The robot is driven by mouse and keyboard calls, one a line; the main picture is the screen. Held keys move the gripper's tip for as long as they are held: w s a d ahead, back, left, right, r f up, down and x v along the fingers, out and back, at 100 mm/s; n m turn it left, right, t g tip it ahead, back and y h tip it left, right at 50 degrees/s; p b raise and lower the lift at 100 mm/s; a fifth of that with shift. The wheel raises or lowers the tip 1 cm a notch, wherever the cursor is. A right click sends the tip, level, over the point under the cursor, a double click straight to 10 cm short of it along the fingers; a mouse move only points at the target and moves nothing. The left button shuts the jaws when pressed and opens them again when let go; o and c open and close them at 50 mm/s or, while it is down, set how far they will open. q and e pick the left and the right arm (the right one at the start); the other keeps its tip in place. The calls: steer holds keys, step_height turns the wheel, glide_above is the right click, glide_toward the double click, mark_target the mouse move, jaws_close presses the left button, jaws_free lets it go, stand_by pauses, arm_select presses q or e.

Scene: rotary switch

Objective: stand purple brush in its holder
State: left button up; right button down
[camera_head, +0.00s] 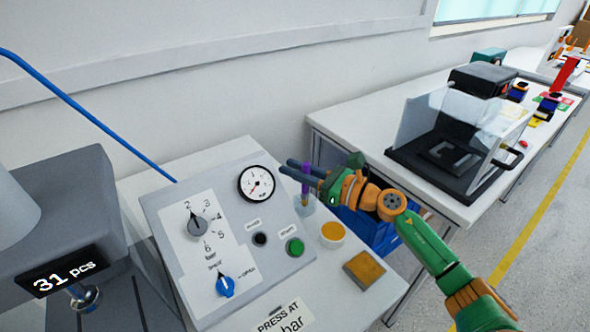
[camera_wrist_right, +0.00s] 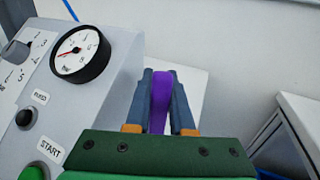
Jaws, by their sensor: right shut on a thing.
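The purple brush (camera_head: 305,186) is upright or nearly so between the fingers of my right gripper (camera_head: 299,170), just right of the gauge panel. In the right wrist view the purple brush (camera_wrist_right: 160,100) shows between the two blue-grey fingers (camera_wrist_right: 160,102), which are shut on it. A small pale, see-through cup, which looks like the holder (camera_head: 304,209), stands on the table around or right behind the brush's lower end. I cannot tell whether the brush's tip is inside it or only in front of it. My left gripper is not in view.
A grey control panel (camera_head: 180,235) with gauge (camera_head: 257,184), knobs and buttons stands close left of the gripper. A yellow-topped round container (camera_head: 333,232) and a brown-orange block (camera_head: 364,270) sit in front. A second table with a black machine (camera_head: 450,145) is at right.

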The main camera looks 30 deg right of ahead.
steer(key=shift+f+b, duration=0.65)
steer(key=shift+b, duration=0.05)
steer(key=c, duration=0.8)
jaws_free()
steer(key=shift+r, duration=0.15)
steer(key=v, duration=0.4)
steer(key=b+v, duration=0.1)
steer(key=v, duration=0.3)
steer(key=r+v, duration=0.1)
steer(key=v, duration=0.3)
steer(key=shift+b, duration=0.35)
steer(key=shift+d, duration=0.1)
